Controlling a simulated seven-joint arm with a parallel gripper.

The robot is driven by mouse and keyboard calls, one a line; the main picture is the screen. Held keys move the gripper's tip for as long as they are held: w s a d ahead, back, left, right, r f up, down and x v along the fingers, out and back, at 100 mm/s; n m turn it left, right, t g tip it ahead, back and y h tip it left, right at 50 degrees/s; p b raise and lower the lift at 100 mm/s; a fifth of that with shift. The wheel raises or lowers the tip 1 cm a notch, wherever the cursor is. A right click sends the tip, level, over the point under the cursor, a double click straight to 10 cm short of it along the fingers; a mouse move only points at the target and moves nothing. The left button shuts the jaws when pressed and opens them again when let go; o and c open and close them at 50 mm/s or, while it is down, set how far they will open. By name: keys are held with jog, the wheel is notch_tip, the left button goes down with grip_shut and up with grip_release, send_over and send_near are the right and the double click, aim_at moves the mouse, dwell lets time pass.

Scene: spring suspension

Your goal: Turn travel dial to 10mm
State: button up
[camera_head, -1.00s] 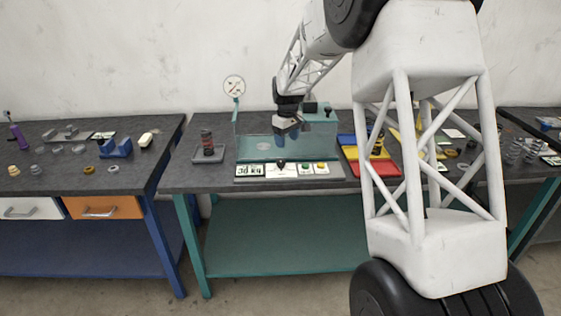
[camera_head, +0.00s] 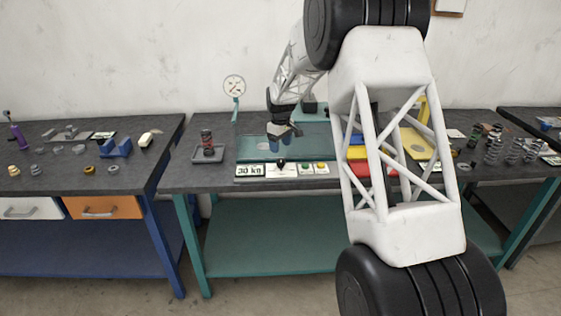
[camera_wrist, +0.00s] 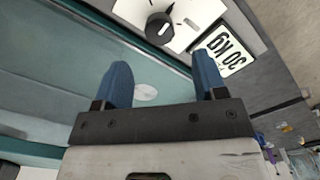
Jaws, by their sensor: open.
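The travel dial is a black pointer knob (camera_wrist: 160,28) on a white plate with tick marks, at the top of the wrist view. In the head view the knob (camera_head: 281,162) is small, on the panel at the front edge of the teal machine; its setting is too small to read. My gripper (camera_head: 284,135) hangs above and just behind the dial in the head view. In the wrist view its two blue fingers (camera_wrist: 164,80) are apart with nothing between them, and the knob lies beyond the fingertips, not touched.
A "30 kg" sign (camera_head: 250,171) sits left of the dial. Two buttons, amber (camera_head: 307,167) and green (camera_head: 321,167), sit right of it. A dark spring part on a tray (camera_head: 207,153) stands left, and a gauge (camera_head: 234,87) behind. Coloured trays (camera_head: 357,153) lie right.

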aim_at(281, 160)
jog(key=shift+f, duration=3.8)
jog(key=shift+c, duration=0.2)
jog(key=c, duration=0.9)
jog(key=shift+m, duration=0.3)
jog(key=m, duration=1.1)
